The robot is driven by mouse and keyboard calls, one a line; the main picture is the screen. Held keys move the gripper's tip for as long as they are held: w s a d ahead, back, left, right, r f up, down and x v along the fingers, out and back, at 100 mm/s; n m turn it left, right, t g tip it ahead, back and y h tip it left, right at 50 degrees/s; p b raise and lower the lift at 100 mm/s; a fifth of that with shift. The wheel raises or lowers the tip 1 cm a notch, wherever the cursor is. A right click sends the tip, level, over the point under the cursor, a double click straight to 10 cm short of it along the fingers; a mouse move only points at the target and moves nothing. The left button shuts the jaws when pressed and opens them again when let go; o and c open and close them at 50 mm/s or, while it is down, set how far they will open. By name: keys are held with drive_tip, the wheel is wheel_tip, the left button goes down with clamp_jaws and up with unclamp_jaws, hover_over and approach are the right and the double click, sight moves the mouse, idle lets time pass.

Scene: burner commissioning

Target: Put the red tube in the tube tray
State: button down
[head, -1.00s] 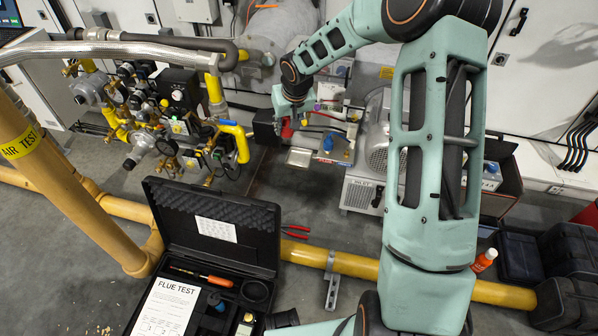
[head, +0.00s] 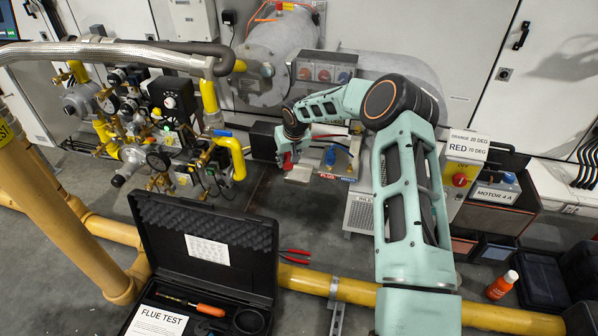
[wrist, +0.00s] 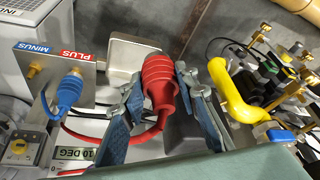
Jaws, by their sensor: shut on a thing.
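My gripper (wrist: 160,84) is shut on the red tube (wrist: 160,80) at its thick ribbed end, with a blue-grey finger on each side. Its thin red line runs off to the left below. In the head view my gripper (head: 289,163) and the red end are small, just left of and above a shallow grey metal tray (head: 299,174), which looks like the tube tray. In the wrist view the tray (wrist: 122,52) lies behind and left of the red end. I cannot tell whether they touch. No tube is visible on the tray's bare part.
A blue tube end (wrist: 68,92) sits at a brass fitting below the PLUS label on a grey block (wrist: 48,62) marked MINUS and PLUS. Yellow gas pipework (head: 235,155) stands to the left. An open black case (head: 205,235) and red pliers (head: 294,254) lie in front.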

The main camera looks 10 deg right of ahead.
drive_tip(key=w+d+f+b, duration=0.1)
drive_tip(key=w+f, duration=0.1)
drive_tip(key=w+d+f+b, duration=0.1)
drive_tip(key=w+d+f, duration=0.1)
drive_tip(key=w+d+f+b, duration=0.1)
drive_tip(key=w+f, duration=0.1)
drive_tip(key=f, duration=0.1)
drive_tip(key=shift+w+d, duration=0.2)
drive_tip(key=shift+w, duration=0.2)
drive_tip(key=shift+w+d+f+b, duration=0.1)
drive_tip(key=shift+f+b, duration=0.3)
drive_tip(key=shift+f, duration=0.5)
drive_tip(key=shift+w+d+f+b, duration=0.1)
drive_tip(key=shift+f+b, duration=0.25)
drive_tip(key=shift+f, duration=0.55)
drive_tip(key=shift+f+b, duration=0.25)
drive_tip(key=shift+b, duration=0.05)
drive_tip(key=c, duration=1.5)
unclamp_jaws()
drive_tip(key=shift+r, duration=0.1)
drive_tip(key=shift+r, duration=0.1)
drive_tip(key=shift+r+p, duration=0.25)
drive_tip(key=shift+p, duration=0.2)
drive_tip(key=p+v, duration=0.3)
drive_tip(key=v, duration=0.8)
drive_tip(key=shift+s+r+p, duration=0.15)
drive_tip(key=shift+r+p, duration=0.15)
drive_tip(key=shift+p, duration=0.1)
drive_tip(key=shift+d, duration=0.1)
